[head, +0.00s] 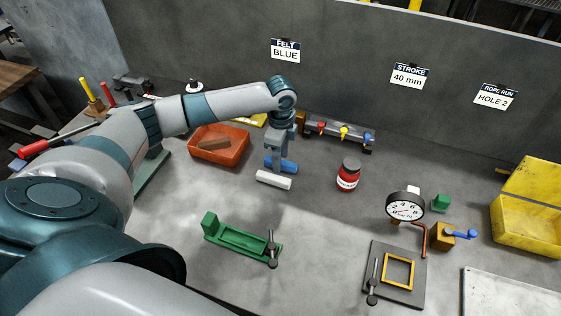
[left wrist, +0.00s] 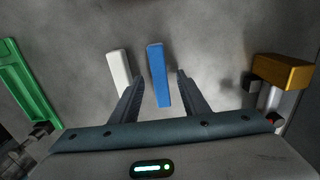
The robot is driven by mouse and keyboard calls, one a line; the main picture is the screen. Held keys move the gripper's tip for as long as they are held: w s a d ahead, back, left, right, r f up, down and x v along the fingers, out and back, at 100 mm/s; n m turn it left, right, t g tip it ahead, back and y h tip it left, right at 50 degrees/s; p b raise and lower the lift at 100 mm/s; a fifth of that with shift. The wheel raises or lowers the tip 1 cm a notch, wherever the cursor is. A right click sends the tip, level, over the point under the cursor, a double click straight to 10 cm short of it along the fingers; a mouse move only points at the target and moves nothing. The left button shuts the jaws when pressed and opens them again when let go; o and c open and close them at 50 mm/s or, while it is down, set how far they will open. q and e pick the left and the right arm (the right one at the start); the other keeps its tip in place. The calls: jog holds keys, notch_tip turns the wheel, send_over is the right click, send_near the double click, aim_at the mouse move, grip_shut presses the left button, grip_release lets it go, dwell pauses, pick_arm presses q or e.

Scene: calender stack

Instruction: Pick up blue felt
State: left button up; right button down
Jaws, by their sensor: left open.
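The blue felt (head: 290,167) is a blue bar lying on the grey bench, partly hidden behind my left gripper in the head view. In the left wrist view the blue felt (left wrist: 156,62) shows between the two open fingers of my left gripper (left wrist: 158,80). In the head view my left gripper (head: 279,163) points down over the bar. I cannot tell whether the fingers touch it. A white bar (head: 273,180) lies beside the blue one; it also shows in the left wrist view (left wrist: 119,68), left of the fingers. A wall sign (head: 285,51) reads "FELT BLUE". My right gripper is not in view.
An orange tray (head: 233,158) with a brown block stands left of the gripper. A rack (head: 338,133) with coloured knobs is behind. A red jar (head: 348,175) stands to the right, a green fixture (head: 238,238) in front. A dial gauge (head: 405,207) and yellow box (head: 527,228) are farther right.

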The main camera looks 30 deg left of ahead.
pick_arm(q)
jog(key=shift+f, duration=0.3)
grip_shut()
jog(key=shift+r, duration=0.1)
